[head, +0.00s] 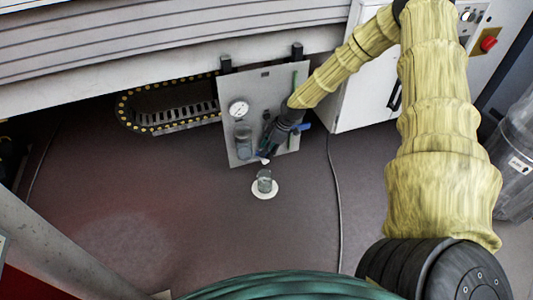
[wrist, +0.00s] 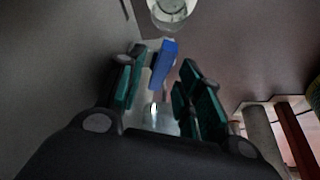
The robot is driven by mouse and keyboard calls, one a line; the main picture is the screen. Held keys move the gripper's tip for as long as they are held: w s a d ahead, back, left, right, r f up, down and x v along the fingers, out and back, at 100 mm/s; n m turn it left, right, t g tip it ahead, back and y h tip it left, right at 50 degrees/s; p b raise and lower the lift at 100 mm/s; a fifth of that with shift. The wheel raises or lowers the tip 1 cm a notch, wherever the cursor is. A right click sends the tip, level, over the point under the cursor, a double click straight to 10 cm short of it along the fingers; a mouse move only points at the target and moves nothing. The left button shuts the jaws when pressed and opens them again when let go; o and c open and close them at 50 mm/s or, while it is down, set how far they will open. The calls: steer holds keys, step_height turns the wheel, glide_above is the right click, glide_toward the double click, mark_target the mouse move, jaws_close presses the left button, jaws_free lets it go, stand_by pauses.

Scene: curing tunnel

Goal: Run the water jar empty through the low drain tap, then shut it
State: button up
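In the head view a clear jar (head: 244,142) hangs on the grey panel below the gauge. My gripper (head: 266,152) is just right of it, low on the panel, pointing down. In the wrist view my gripper's teal-padded fingers (wrist: 164,88) stand apart, with a small blue lever (wrist: 164,62) between or just beyond their tips. I see no clear contact. A shiny clear part (wrist: 160,116) shows between the fingers. The gripper hides the drain tap in the head view, and the water level cannot be read.
A clear cup (head: 264,184) stands on a white disc (head: 265,193) on the floor below the gripper. A round gauge (head: 238,109) and another blue handle (head: 303,127) are on the panel. A cable chain (head: 165,105) lies left. A white cabinet (head: 365,85) stands right.

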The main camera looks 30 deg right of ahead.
steer(key=shift+w+a+f, duration=0.1)
steer(key=shift+a+f, duration=0.05)
steer(key=shift+f, duration=0.3)
jaws_close()
